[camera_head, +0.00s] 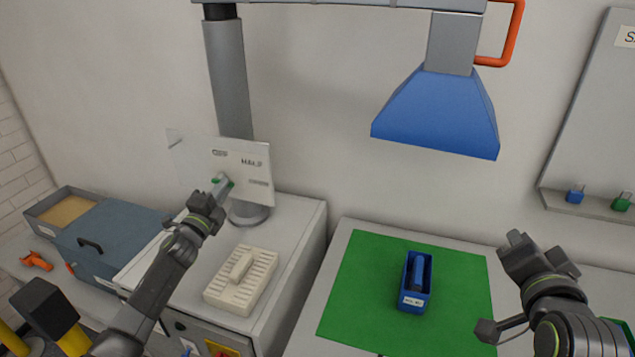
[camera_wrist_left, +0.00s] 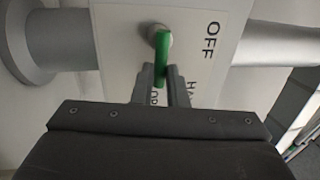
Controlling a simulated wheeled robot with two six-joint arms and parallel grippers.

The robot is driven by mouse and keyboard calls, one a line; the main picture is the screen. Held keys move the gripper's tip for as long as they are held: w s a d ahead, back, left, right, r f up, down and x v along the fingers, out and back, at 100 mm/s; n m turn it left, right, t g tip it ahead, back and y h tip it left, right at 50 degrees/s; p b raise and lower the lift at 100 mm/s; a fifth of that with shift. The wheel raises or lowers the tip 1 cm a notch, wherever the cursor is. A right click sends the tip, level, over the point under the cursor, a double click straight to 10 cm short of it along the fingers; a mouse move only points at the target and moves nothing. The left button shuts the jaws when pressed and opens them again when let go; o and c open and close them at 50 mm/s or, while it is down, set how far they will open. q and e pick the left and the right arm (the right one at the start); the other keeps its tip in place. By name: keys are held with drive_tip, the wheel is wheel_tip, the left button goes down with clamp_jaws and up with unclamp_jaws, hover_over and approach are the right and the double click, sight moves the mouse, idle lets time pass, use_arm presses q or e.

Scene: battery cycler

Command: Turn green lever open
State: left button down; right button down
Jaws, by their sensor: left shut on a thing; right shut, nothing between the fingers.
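The green lever (camera_head: 217,181) is on a pale labelled panel (camera_head: 257,168) on the post. In the left wrist view the green lever (camera_wrist_left: 161,55) runs down from a round pale hub, with its lower end between my left fingers. My left gripper (camera_wrist_left: 162,78) is shut on the lever. In the head view my left gripper (camera_head: 212,192) reaches up to the panel and partly covers the lever. The wrist view shows "OFF" on the panel, with other lettering partly hidden by the fingers. My right gripper (camera_head: 518,244) is shut and empty at the right, above the table.
A blue holder (camera_head: 427,298) stands on a green mat (camera_head: 355,285). A blue hood (camera_head: 437,115) hangs over the table. A blue-grey box (camera_head: 120,225) stands at the left.

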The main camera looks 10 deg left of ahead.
idle(0.3)
use_arm(q)
drive_tip(key=c, duration=1.5)
unclamp_jaws()
drive_tip(key=shift+o, duration=0.2)
drive_tip(key=d+b+v, duration=0.1)
drive_tip(key=b+v, duration=0.9)
drive_tip(key=v, duration=0.1)
drive_tip(key=shift+s+a+f, duration=0.15)
drive_tip(key=shift+s+a, duration=0.3)
